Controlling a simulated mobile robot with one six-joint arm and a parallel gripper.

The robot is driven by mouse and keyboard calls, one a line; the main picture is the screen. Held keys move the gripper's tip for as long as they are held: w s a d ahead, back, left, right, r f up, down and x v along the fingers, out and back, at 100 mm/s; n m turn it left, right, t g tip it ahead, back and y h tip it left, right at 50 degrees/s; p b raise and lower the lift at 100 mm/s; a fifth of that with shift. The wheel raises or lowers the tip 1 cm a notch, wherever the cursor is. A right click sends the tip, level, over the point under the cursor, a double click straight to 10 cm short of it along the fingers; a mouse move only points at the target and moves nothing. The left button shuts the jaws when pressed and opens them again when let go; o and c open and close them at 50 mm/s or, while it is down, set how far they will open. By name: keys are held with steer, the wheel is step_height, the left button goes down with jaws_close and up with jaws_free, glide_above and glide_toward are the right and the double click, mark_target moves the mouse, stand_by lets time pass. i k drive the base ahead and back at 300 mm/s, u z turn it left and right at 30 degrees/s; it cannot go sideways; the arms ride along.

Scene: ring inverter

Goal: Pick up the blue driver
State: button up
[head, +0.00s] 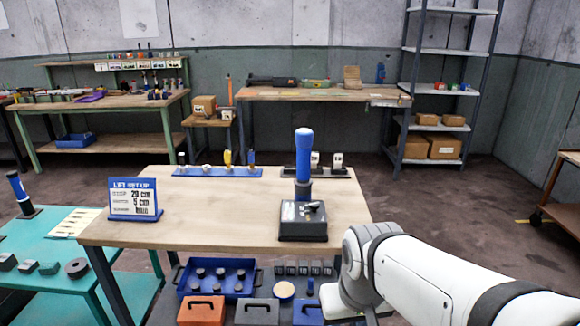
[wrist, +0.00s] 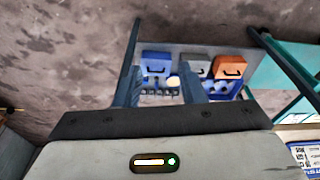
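A tall blue-handled tool (head: 303,150), which looks like the blue driver, stands upright in a dark block (head: 303,221) at the right of the wooden table (head: 220,225). Its lower end is hidden in the block. My gripper (wrist: 163,88) shows in the wrist view with its two fingers apart and nothing held between them. It points down toward a lower shelf with cases. In the head view my arm is at the lower right, in front of and right of the table, apart from the tool. The fingers cannot be made out there.
A lift set-up sign (head: 135,199) stands at the table's left, and a blue rack (head: 216,171) along its back edge. A blue tray (head: 215,278) sits on the lower shelf. The table's middle is clear.

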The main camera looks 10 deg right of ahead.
mark_target(303, 137)
steer(key=z, duration=0.1)
steer(key=k, duration=1.05)
steer(key=u, duration=0.55)
steer(key=i, duration=1.45)
steer(key=z, duration=0.7)
